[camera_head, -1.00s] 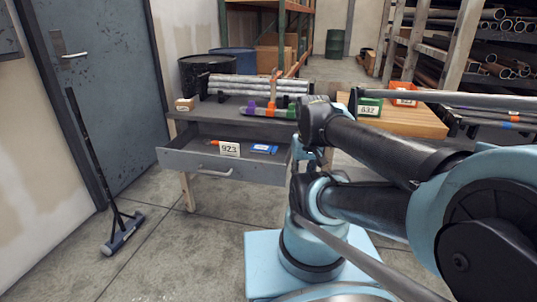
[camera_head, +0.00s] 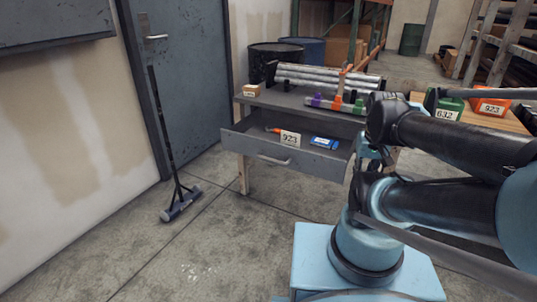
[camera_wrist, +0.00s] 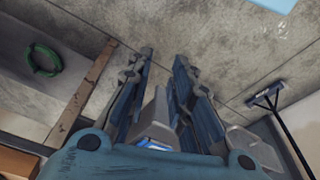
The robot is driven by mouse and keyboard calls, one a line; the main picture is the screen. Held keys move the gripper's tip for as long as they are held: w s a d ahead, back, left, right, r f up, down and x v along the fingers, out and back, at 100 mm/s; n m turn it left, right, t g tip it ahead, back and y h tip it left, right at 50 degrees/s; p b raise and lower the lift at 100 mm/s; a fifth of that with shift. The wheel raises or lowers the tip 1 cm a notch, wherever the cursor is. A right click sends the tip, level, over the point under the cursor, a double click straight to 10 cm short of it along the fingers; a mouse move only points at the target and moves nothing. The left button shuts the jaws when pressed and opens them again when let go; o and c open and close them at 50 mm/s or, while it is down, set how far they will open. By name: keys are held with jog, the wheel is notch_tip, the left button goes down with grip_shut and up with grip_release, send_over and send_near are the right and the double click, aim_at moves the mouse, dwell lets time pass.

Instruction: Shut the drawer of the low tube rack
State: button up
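The low tube rack (camera_head: 262,97) is a grey bench with silver tubes and a banded tube on top. Its drawer (camera_head: 250,146) is pulled out toward me, with a bar handle on its front. Inside lie a 923 tag (camera_head: 290,138), a blue packet (camera_head: 324,143) and an orange-tipped item. My gripper (camera_wrist: 165,58) shows two fingers apart with nothing gripped between them; the blue packet shows beyond them in the wrist view (camera_wrist: 155,143). In the head view my arm hides the drawer's right end, and the fingers are not clear; contact cannot be told.
A broom-like tool (camera_head: 180,205) leans by the grey door (camera_head: 180,85) at left. Green (camera_head: 449,108) and orange (camera_head: 490,106) bins stand on a wooden table at right. The floor before the drawer is clear. A green ring (camera_wrist: 43,60) shows in the wrist view.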

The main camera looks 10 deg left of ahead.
aim_at(247, 138)
jog(key=shift+s+a+r, duration=0.1)
jog(key=shift+s+r, duration=0.25)
jog(key=shift+r, duration=0.05)
grip_shut()
jog(key=w+a+r+n+h, duration=0.1)
jog(key=w+a+r+n, duration=0.3)
jog(key=w+a+n, duration=0.45)
jog(key=w+a+r+n, duration=0.4)
jog(key=w+a+n, duration=0.4)
jog(key=n, duration=0.1)
jog(key=w+a+f+n+t, duration=0.15)
jog(key=a+n, duration=0.55)
jog(key=a, duration=0.8)
jog(key=w+a+f+n+t, duration=0.1)
jog(key=a+f+n, duration=0.2)
jog(key=a+n, duration=0.75)
jog(key=shift+w+a+f+m+g+h, duration=0.15)
jog(key=shift+w+f+m, duration=0.4)
jog(key=shift+w+f, duration=0.85)
jog(key=shift+w+a+f+m+h, duration=0.15)
jog(key=shift+w+f+m, duration=0.35)
jog(key=shift+w+f, duration=0.85)
jog(key=shift+w+a+f+m+g, duration=0.1)
jog(key=shift+w+a+f+m, duration=0.3)
jog(key=shift+w+f, duration=0.95)
jog(key=shift+s+d+f, duration=0.15)
jog(key=shift+s+f, duration=0.2)
